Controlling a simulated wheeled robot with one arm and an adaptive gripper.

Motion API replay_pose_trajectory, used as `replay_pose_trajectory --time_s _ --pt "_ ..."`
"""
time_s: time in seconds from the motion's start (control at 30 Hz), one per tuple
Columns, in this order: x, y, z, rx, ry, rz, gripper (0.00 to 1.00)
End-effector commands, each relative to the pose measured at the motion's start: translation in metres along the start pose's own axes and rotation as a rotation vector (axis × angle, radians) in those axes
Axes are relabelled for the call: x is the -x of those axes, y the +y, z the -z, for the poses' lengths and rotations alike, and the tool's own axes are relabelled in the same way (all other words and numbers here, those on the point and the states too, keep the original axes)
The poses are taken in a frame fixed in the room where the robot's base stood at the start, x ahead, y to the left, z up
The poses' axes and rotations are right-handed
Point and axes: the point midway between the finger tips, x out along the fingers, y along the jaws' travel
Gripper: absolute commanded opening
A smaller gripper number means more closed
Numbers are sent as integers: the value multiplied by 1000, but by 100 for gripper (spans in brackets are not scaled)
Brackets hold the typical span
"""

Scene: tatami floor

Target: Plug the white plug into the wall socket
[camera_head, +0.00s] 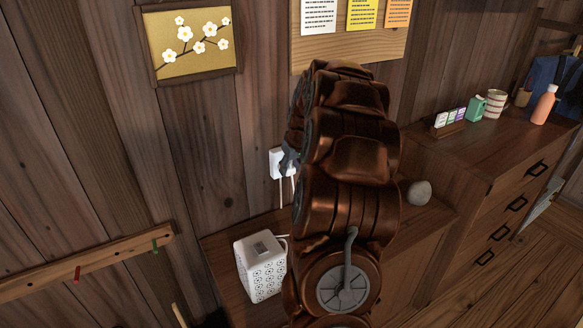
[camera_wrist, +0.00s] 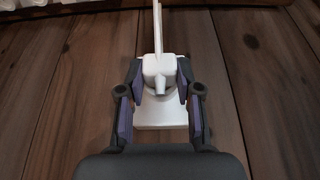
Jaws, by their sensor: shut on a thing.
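The white plug (camera_wrist: 158,66) is between the fingertips of my gripper (camera_wrist: 160,82) in the wrist view, with its white cord (camera_wrist: 158,28) running to the top of the picture. The white wall socket (camera_wrist: 160,117) is right behind the plug on the wooden wall. The plug overlaps the socket plate in the picture; its prongs are hidden, so I cannot tell whether they are in.
A white patterned box-shaped appliance (camera_head: 260,266) stands on the low wooden cabinet below the socket. A grey round stone (camera_head: 419,193) is right of my arm. A peg rail (camera_head: 85,264) is at the left. A flower picture (camera_head: 190,40) and a notice board (camera_head: 350,45) hang above.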

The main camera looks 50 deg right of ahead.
Motion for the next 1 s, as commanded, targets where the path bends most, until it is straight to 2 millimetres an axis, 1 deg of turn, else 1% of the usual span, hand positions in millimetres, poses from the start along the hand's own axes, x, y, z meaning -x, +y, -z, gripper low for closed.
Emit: replay_pose_trajectory --time_s 0.07,0.1,0.37,0.63,0.73,0.87,1.0 --pt "-1 0 2 0 1 0 4" --pt "-1 0 2 0 1 0 36" --pt "0 0 2 0 1 0 64" --pt "0 0 2 0 1 0 64" --pt "3 0 2 0 2 0 64" --pt "17 0 2 0 3 0 64" --pt "41 0 3 0 6 -1 64"
